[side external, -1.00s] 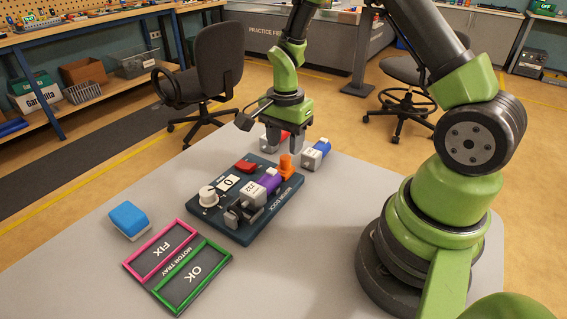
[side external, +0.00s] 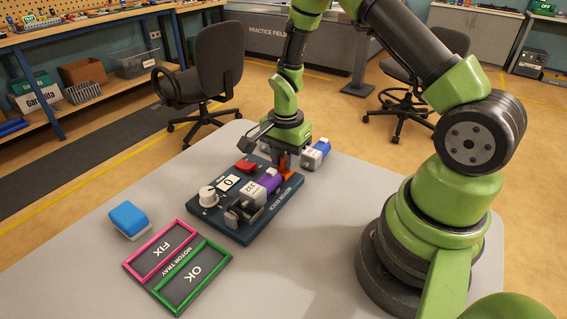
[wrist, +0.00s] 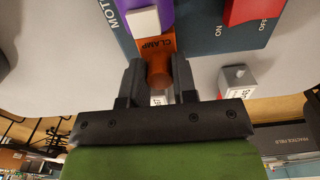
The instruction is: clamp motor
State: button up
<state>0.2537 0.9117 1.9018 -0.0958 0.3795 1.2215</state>
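The motor dock (side external: 207,222) lies on the grey table. A motor with a purple body (side external: 270,181) and light grey end sits in it; the purple body (wrist: 158,12) also shows in the wrist view. The orange clamp (side external: 287,174) stands at the dock's far end, beside the purple motor. My gripper (side external: 285,163) is lowered over the clamp and partly hides it. In the wrist view, my gripper's (wrist: 159,82) two fingers stand on either side of the orange clamp handle (wrist: 158,68), with narrow gaps seeming to show.
A blue motor (side external: 317,153) lies behind the dock; another motor (wrist: 237,84) shows in the wrist view. The dock has a red switch (side external: 245,167) and pale dial (side external: 208,196).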

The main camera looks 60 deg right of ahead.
jog(key=shift+a, duration=1.4)
jog(key=o, duration=0.5)
jog(key=shift+r, duration=3)
jog(key=shift+r, duration=0.1)
